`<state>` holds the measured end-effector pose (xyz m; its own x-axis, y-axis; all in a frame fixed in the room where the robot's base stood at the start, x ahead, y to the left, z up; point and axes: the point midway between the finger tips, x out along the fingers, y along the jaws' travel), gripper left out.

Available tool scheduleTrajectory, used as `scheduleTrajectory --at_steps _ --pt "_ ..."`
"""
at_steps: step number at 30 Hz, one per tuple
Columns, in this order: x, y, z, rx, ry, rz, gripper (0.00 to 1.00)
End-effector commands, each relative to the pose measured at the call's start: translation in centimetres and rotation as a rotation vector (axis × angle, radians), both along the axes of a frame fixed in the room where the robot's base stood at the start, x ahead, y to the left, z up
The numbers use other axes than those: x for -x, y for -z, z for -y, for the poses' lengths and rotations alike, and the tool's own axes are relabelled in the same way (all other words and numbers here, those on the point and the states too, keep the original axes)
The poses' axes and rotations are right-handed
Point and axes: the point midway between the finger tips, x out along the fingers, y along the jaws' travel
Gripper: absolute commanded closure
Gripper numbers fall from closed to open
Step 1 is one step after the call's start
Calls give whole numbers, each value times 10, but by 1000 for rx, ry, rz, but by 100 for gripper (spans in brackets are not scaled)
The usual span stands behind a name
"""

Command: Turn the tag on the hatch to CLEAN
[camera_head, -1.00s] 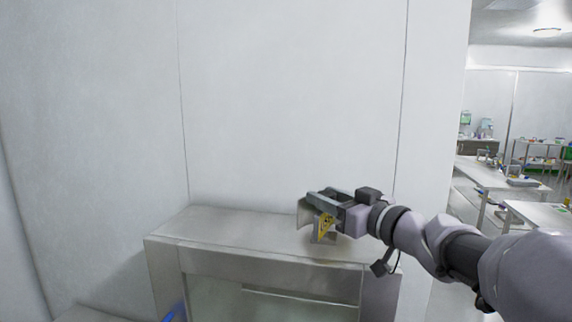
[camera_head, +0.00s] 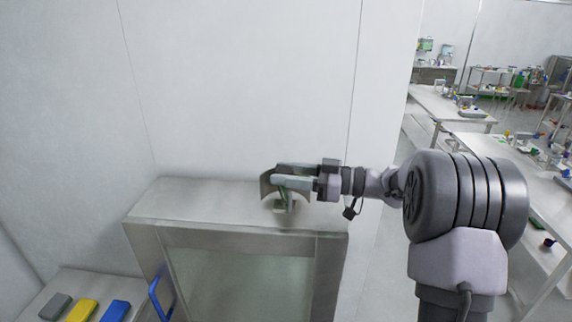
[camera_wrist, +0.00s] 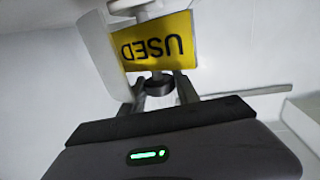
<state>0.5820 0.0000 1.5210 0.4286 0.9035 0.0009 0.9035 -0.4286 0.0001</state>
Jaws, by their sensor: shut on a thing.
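The hatch (camera_head: 235,241) is a steel box with a glazed front and a blue handle, against the white wall. The tag stands on top of it near its right side. In the wrist view the tag (camera_wrist: 158,47) has a yellow face reading USED, upside down in the picture, beside a pale curved plate. In the head view only greyish curved parts of the tag (camera_head: 267,190) show around my fingers. My gripper (camera_head: 283,179) reaches in from the right and is shut on the tag, near the dark collar (camera_wrist: 158,86) below the yellow face. The exact contact is partly hidden.
A low steel ledge at the lower left holds a grey block (camera_head: 55,307), a yellow block (camera_head: 82,311) and a blue block (camera_head: 115,311). The white wall (camera_head: 240,90) is close behind the hatch. Benches (camera_head: 450,110) with small items stand at the right.

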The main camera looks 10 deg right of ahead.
Motion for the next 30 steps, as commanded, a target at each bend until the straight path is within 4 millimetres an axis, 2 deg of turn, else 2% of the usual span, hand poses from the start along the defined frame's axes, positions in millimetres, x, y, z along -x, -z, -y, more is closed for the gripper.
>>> scheduleTrajectory --at_steps 13,14,17,26,30 --pt "-1 -2 0 -1 -6 4 100" --pt "-1 -2 0 -1 -6 4 60" --pt "-1 -1 0 -1 -7 3 41" --pt "0 0 0 0 -7 1 41" --pt "5 0 12 -1 -6 0 41"
